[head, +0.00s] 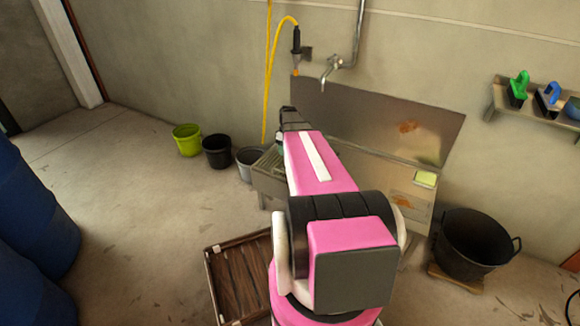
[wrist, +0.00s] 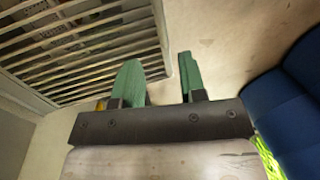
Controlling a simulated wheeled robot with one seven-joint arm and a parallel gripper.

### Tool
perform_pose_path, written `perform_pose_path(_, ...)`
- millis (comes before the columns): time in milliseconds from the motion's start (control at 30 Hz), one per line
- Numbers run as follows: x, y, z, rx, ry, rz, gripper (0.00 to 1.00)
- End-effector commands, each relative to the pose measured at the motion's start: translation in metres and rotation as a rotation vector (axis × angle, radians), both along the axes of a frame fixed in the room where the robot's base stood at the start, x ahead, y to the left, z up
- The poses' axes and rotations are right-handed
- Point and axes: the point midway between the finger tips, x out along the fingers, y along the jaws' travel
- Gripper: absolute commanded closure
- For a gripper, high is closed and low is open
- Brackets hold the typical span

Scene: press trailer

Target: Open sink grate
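The sink grate (wrist: 85,45), a frame of pale parallel bars, fills the upper left of the wrist view. My gripper (wrist: 158,62) has two green fingers that stand apart with a clear gap and nothing between them. The left finger overlaps the grate's near right corner in the picture; I cannot tell whether they touch. The right finger shows against bare floor. In the head view, my gripper (head: 290,118) is at the far end of my pink arm, above the left part of the metal sink (head: 264,182). My arm hides much of the sink.
A tap (head: 331,72) and a yellow hose (head: 271,70) are on the wall. A green bucket (head: 187,140), a black bucket (head: 217,151) and a grey bucket (head: 248,158) stand left of the sink. A black tub (head: 473,245) stands right. Blue barrels (head: 30,220) are at far left.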

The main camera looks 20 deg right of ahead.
Motion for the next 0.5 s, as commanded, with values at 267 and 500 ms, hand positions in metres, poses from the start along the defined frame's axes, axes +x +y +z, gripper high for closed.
perform_pose_path(267, -0.005, 0.006, -0.035, 0.000, 0.001, 0.000, 0.62)
perform_pose_path(500, -0.009, 0.012, -0.074, 0.000, 0.002, -0.001, 0.62)
